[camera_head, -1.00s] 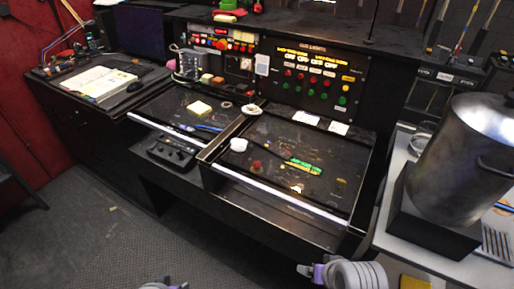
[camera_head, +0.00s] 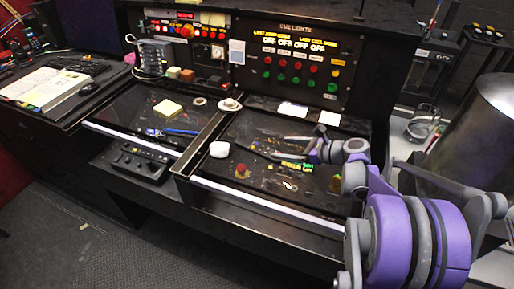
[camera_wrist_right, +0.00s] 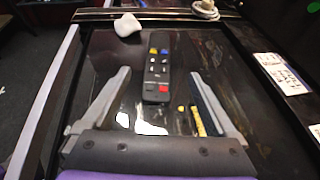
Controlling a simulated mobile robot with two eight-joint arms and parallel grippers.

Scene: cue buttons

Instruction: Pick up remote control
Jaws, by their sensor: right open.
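The black remote control (camera_wrist_right: 160,58) lies on the dark desk top, with coloured buttons at both ends. It points lengthwise away from my right gripper (camera_wrist_right: 160,73). In the right wrist view the two fingers are spread, one on each side of the remote, with clear gaps to both. In the head view the remote (camera_head: 256,151) is a thin dark strip, and my right gripper (camera_head: 281,147) reaches over the desk from the right. The right gripper is open and empty. My left gripper is not in view.
A white lump (camera_head: 219,149) lies just beyond the remote. A panel of lit buttons (camera_head: 295,62) rises behind. A large metal pot (camera_head: 480,125) stands at right.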

